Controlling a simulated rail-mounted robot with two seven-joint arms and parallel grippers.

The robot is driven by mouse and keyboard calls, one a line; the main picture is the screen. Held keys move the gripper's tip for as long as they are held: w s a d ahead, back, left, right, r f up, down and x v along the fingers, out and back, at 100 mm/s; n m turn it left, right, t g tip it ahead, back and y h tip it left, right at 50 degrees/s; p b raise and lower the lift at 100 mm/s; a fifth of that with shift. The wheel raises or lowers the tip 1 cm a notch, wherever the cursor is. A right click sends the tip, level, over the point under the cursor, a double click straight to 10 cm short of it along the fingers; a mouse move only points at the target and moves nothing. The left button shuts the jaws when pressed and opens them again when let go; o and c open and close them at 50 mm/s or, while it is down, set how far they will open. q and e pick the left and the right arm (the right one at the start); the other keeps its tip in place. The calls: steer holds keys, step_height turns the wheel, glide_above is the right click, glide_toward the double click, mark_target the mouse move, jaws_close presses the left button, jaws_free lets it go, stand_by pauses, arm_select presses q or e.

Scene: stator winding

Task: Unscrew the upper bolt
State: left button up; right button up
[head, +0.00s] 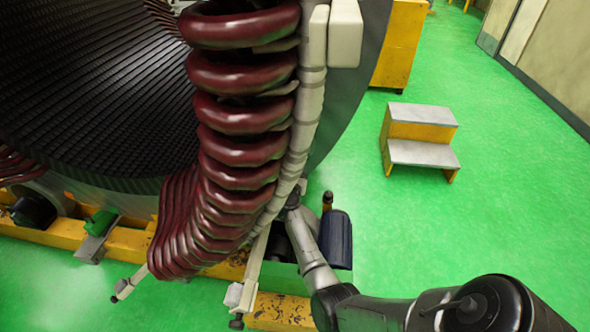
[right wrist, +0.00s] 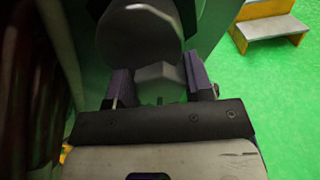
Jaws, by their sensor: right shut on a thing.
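In the right wrist view, a grey bolt with a faceted head (right wrist: 160,84) sits between the two dark purple fingers of my right gripper (right wrist: 161,80). The gripper is shut on the bolt head. A larger rounded grey part (right wrist: 139,36) lies just beyond the head. In the head view, my right arm comes in from the lower right and its hand reaches the pale support (head: 309,105) along the dark red winding coils (head: 238,115). The fingers and the gripped bolt cannot be made out there. My left gripper is not in view.
The large dark stator (head: 110,95) fills the upper left. Yellow base beams (head: 130,243) run beneath it, and a pale bracket (head: 257,258) hangs near my right arm. A yellow and grey step stool (head: 422,153) stands on the open green floor at right.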

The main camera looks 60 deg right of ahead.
stand_by(0.3)
steer(key=o, duration=0.9)
steer(key=p+v, duration=0.1)
steer(key=v, duration=1.3)
steer(key=shift+d, duration=0.1)
